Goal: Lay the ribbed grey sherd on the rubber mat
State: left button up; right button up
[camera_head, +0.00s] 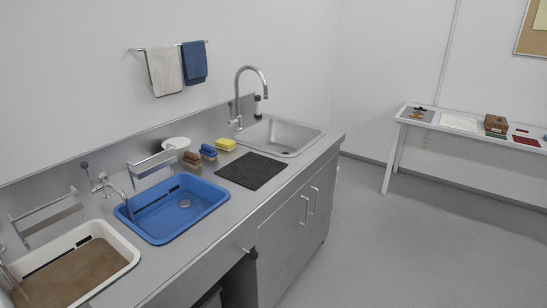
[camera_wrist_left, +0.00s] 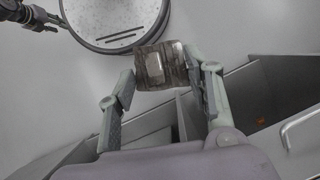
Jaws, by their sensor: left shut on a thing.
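My left gripper (camera_wrist_left: 162,72) shows in the left wrist view, with its two fingers on either side of a brownish-grey sherd (camera_wrist_left: 155,62) with a paler patch on its face. It is shut on this sherd and holds it clear of the cabinet fronts and floor. I cannot make out ribs for sure. The dark rubber mat (camera_head: 251,170) lies flat and bare on the counter in the head view, between the blue basin and the steel sink. A dark part at the top left of the wrist view looks like my right gripper (camera_wrist_left: 45,18); its jaws are unclear.
The blue basin (camera_head: 219,205) lies left of the mat, and the steel sink (camera_head: 285,137) lies beyond it. Brushes (camera_head: 208,152), a yellow sponge (camera_head: 226,144) and a white bowl (camera_head: 177,143) stand behind. A white table (camera_head: 405,121) with small items stands far right. The floor between is clear.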

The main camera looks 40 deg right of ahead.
aim_at(252, 169)
jog(key=i+l, duration=0.1)
jog(key=l, duration=0.55)
jog(key=i+l, duration=0.1)
jog(key=l, duration=1.25)
jog(key=i+l, duration=0.15)
jog(key=l, duration=0.5)
